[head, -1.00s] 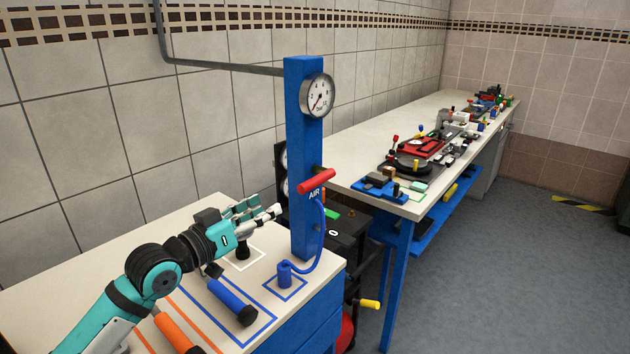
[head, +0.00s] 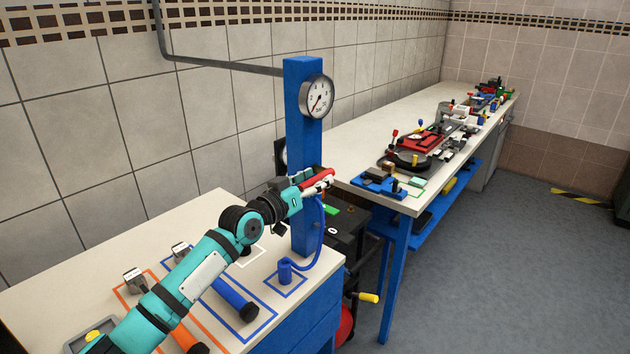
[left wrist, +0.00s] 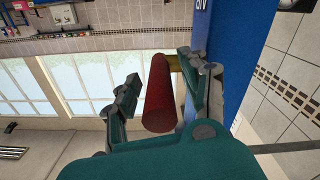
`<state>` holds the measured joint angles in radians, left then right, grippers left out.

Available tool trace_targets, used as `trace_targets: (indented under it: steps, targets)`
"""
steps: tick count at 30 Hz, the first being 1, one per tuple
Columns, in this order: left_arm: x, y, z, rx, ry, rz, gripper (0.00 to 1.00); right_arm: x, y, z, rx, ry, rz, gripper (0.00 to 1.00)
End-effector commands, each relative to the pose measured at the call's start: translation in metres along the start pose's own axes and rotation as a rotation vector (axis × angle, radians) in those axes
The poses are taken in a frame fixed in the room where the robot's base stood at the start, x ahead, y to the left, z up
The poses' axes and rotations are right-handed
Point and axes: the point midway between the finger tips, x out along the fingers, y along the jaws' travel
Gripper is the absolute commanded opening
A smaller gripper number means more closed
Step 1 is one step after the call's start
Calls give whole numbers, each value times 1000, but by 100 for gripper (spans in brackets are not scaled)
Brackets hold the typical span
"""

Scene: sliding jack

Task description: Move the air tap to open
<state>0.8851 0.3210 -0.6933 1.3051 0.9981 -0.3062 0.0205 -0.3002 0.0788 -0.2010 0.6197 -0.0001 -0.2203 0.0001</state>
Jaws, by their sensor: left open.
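The air tap is a red bar handle (head: 322,183) on the front of the blue post (head: 301,130). It also shows in the left wrist view as a red cylinder (left wrist: 158,98) with a yellowish stem behind it. My left gripper (head: 316,181) is at the tap and covers part of it and the AIR label. In the left wrist view my gripper (left wrist: 160,72) has one finger on each side of the red handle. The fingers are apart, with a gap visible on the left side; contact on the right side is unclear. My right gripper is not in view.
A round gauge (head: 316,97) sits higher on the post. A blue hose (head: 318,240) hangs below the tap to a blue holder (head: 285,272). Hammers with blue (head: 235,298) and orange handles lie on the near bench (head: 130,235). A long workbench stands behind at right.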

Motion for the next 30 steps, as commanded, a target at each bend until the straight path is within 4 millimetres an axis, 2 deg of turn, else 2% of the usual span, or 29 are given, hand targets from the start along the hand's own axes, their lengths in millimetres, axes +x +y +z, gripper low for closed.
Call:
trace_targets:
  steps: [7,18,30]
  targets:
    - [1,0,0,0,0,0,45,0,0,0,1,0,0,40]
    - [1,0,0,0,-1,0,0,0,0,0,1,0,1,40]
    - [1,1,-1,-1,-7,-2,0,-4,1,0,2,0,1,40]
